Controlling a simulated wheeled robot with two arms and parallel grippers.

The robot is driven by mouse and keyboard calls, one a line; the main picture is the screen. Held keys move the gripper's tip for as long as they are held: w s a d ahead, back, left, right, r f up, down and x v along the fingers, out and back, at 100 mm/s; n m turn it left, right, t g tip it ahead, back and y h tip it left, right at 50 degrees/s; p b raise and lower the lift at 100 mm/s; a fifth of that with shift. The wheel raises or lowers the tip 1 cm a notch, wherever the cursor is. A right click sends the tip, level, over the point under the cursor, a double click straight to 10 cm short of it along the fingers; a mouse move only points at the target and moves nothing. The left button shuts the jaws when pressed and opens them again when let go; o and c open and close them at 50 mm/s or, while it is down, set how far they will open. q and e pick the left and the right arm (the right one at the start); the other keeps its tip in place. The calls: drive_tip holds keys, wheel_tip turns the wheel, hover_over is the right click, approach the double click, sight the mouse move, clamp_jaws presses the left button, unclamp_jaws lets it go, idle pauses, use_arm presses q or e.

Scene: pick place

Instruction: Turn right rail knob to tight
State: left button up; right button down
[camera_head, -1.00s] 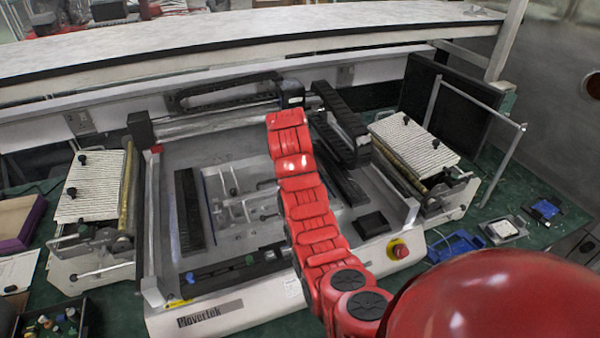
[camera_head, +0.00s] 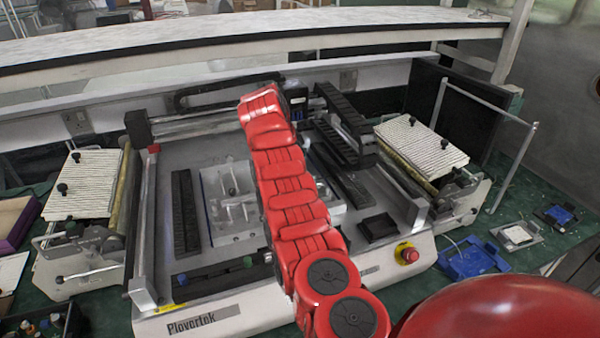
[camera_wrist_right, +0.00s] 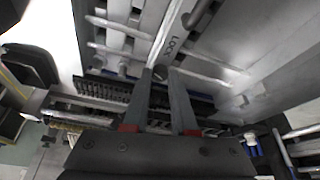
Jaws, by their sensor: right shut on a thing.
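My right arm reaches over the machine in the head view and hides its own gripper there. In the right wrist view my right gripper (camera_wrist_right: 160,76) has its fingers closed in on a small dark round knob (camera_wrist_right: 160,72). The knob sits by a grey metal bar or plate with the word LOCK (camera_wrist_right: 173,46) beyond it. The knob's turn position is too small to read. My left gripper is in neither view.
The machine has a dark front rail (camera_head: 215,271) with a green knob on it. A red stop button (camera_head: 407,254) stands at the machine's front right corner. Striped trays (camera_head: 420,142) flank the machine. A blue tray (camera_head: 470,260) lies on the green table at the right.

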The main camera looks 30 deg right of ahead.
drive_tip(key=shift+f, duration=0.1)
idle(0.3)
drive_tip(key=c, duration=0.7)
unclamp_jaws()
drive_tip(key=shift+a+r, duration=0.2)
drive_tip(key=shift+r, duration=0.3)
drive_tip(key=p+v, duration=0.5)
drive_tip(key=v, duration=1.1)
drive_tip(key=shift+a+r, duration=0.15)
drive_tip(key=shift+r, duration=0.05)
drive_tip(key=shift+w, duration=0.1)
